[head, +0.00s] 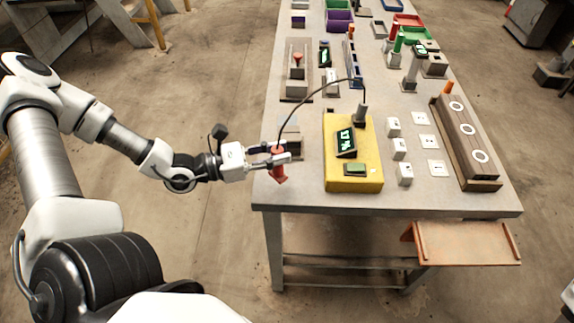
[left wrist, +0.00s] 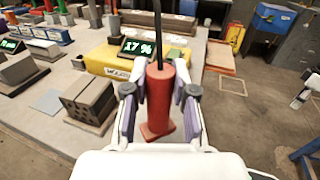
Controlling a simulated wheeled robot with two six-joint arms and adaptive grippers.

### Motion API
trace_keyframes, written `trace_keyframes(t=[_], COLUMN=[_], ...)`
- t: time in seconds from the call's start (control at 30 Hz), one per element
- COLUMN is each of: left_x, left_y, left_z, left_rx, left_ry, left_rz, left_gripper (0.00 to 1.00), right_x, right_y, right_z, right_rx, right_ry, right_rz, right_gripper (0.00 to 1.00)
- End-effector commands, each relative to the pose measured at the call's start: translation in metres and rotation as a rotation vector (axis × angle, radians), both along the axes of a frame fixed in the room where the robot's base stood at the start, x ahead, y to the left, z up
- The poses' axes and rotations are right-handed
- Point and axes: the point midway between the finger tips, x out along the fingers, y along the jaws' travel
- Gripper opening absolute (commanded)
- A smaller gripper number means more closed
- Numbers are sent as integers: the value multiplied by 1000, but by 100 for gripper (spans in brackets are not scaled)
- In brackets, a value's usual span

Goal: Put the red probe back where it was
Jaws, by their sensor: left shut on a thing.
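The red probe (head: 278,174) is held in my left gripper (head: 287,152), over the table's front left corner. In the left wrist view the probe (left wrist: 160,98) stands roughly upright between the two fingers (left wrist: 160,105), its wider red foot low in the picture. A black cable arcs from its top to a grey post (head: 361,112) on the yellow meter (head: 353,178). The meter's display (left wrist: 137,47) reads 17 %. A grey hollow brick (left wrist: 90,98) lies on the table beside the probe; the gripper partly covers it in the head view. My right gripper is not in view.
White cubes (head: 400,149) and square white tiles (head: 430,143) lie right of the meter. A brown rack (head: 466,140) with white rings stands farther right. Blocks, posts and coloured bins (head: 339,20) crowd the far table. Left of the table is open floor.

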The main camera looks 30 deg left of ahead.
Motion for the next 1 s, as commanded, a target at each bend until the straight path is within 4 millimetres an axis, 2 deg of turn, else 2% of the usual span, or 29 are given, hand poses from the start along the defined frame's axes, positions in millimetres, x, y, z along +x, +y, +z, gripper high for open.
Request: trace_keyframes(t=[0.03, 0.27, 0.33, 0.43, 0.67, 0.87, 0.9, 0.93, 1.0], left_x=[8, 30, 28, 28, 28, 28, 28, 28, 28], left_y=[-3, -7, -7, -7, -6, -6, -6, -6, -6], left_z=[-7, -4, -22, -35, -36, -42, -40, -40, -40], left_rx=[6, 3, 2, 1, -2, -1, -1, -1, -1], left_ry=[0, -1, 6, 3, -2, -2, -2, -2, -2], left_rz=[-6, -3, -2, -1, 2, 1, 1, 1, 1], left_gripper=[0, 0, 0, 0, 0, 0, 40, 51, 51], right_x=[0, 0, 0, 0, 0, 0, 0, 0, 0], right_y=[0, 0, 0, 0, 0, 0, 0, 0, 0], right_z=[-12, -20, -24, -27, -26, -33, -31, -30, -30], right_rx=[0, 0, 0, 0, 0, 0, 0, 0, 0], right_ry=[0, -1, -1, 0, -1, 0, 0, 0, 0], right_rz=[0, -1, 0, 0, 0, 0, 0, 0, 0], right_gripper=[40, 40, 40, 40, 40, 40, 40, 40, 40])
